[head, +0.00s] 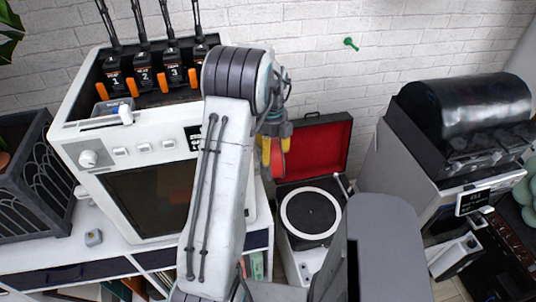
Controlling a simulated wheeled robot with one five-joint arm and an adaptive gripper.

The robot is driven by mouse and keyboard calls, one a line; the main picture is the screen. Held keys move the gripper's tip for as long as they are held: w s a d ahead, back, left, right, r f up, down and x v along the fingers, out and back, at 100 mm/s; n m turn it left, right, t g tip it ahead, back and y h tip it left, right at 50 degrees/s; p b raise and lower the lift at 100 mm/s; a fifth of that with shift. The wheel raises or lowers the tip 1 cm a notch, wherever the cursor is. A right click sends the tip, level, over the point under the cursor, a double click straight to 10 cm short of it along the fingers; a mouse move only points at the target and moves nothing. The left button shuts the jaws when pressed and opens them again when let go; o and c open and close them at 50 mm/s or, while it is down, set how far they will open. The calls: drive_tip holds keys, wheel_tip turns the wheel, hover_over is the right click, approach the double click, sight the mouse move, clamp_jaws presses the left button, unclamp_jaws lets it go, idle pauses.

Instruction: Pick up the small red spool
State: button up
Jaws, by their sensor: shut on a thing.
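My gripper (276,150) hangs at the end of my raised arm, with its yellow fingers pointing down. It is shut on a small red thing, the small red spool (279,160), which shows only in part between the fingers. The fingers hide most of its shape. It is held in the air in front of the red-lined lid of the record player.
An open record player (311,214) with a red-lined lid (322,146) stands behind and below my gripper. A large white printer (132,155) with numbered units on top is at left. A grey machine with a dark hood (466,105) stands at right. A green piece (351,44) is on the brick wall.

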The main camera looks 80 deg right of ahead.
drive_tip(key=s+d+b, duration=0.1)
drive_tip(key=s+d, duration=0.2)
drive_tip(key=s, duration=0.5)
drive_tip(key=s+d, duration=0.3)
drive_tip(key=s, duration=0.5)
drive_tip(key=shift+d+b, duration=0.2)
drive_tip(key=shift+b, duration=0.2)
drive_tip(key=shift+a, duration=0.1)
idle(0.4)
